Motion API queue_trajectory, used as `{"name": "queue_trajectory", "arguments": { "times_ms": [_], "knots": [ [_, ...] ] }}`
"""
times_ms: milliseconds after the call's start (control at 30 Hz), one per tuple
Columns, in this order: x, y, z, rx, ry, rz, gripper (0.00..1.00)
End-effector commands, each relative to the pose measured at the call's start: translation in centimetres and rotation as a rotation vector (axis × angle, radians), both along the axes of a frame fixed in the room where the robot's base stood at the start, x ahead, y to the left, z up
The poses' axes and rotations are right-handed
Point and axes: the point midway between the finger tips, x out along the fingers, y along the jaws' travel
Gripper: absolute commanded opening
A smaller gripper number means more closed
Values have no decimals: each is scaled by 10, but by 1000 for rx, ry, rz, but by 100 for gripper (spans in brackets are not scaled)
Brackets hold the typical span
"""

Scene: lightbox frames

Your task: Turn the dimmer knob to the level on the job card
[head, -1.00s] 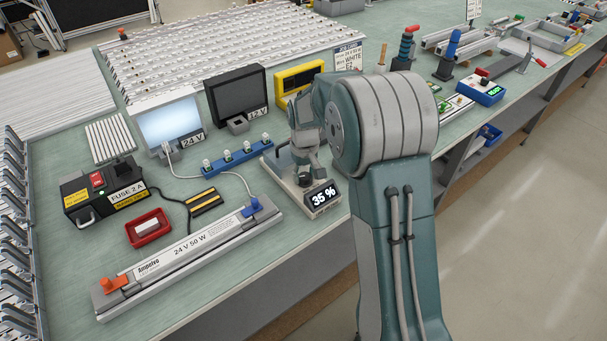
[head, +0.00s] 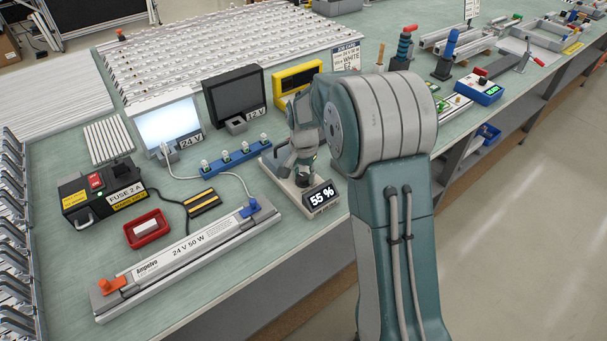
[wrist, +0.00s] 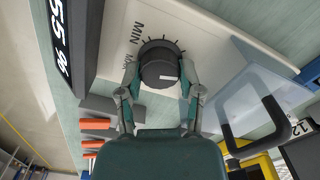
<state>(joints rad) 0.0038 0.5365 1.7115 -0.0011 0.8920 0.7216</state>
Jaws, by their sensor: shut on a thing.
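The dark dimmer knob (wrist: 158,66) shows in the wrist view on a pale base with tick marks and a MIN label. In the head view my gripper (head: 303,168) is over the dimmer unit (head: 284,187) and mostly hides the knob. The display (head: 321,197) reads 55 %. The job card (head: 346,56) stands behind my arm; I read WHITE on it, but cannot make out a level.
A lit 24 V panel (head: 168,122) stands left of a dark 12 V panel (head: 236,95). A long 24 V 50 W driver (head: 190,256) lies in front, a fuse box (head: 103,192) at left. A handled lid-like piece (wrist: 255,105) is close right of the gripper in the wrist view.

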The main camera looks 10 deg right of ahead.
Motion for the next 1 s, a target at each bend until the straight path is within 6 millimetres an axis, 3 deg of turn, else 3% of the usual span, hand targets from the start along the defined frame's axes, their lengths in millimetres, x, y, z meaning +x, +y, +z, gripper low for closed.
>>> {"name": "queue_trajectory", "arguments": {
  "times_ms": [400, 1000],
  "knots": [
    [-3, 1, -4, 2, 12, -211, 0],
    [-3, 2, -4, 2, 12, -247, 0]
  ]
}}
